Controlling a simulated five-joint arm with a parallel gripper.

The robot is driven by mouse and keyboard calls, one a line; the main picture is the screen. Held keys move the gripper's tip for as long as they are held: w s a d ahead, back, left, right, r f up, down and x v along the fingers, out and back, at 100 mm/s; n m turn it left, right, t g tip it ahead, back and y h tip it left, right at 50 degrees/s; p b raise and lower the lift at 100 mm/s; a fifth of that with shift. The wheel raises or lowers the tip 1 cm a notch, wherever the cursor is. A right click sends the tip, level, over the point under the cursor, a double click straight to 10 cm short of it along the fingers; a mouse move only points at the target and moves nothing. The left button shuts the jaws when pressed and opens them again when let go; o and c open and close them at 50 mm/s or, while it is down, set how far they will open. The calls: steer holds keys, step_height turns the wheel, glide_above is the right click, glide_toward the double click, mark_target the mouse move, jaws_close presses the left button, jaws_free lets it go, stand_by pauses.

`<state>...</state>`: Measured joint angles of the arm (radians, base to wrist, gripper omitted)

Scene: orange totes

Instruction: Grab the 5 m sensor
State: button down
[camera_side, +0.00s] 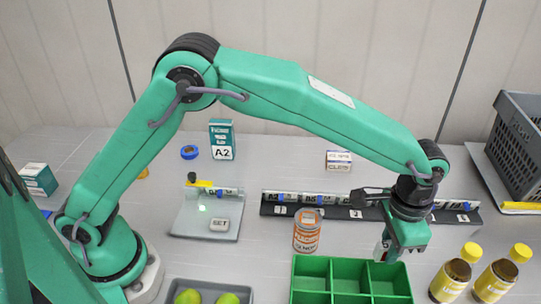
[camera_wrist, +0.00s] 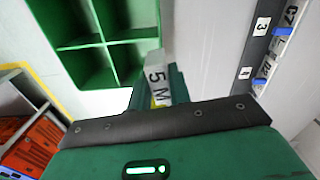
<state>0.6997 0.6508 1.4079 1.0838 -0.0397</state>
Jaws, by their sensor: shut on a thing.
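My gripper (camera_side: 388,256) hangs pointing down just behind the right part of the green divided tray (camera_side: 309,283). It is shut on a pale sensor marked "5 M" (camera_wrist: 157,82), whose label shows in the wrist view. In the side view only a small pale piece shows at the fingers. The black rack (camera_side: 335,212) behind holds several labelled sensors in a row. It also shows at the right of the wrist view (camera_wrist: 262,62), and the green tray is at upper left there (camera_wrist: 100,43).
Yellow-capped bottles (camera_side: 451,274) stand at the right. A grey tray with green fruit (camera_side: 245,297) is at the front. A grey crate (camera_side: 515,150) is far right.

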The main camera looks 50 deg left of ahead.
steer(key=shift+s+d+r, duration=0.45)
steer(key=shift+s+r, duration=0.15)
steer(key=shift+s, duration=0.25)
steer(key=shift+w, duration=0.1)
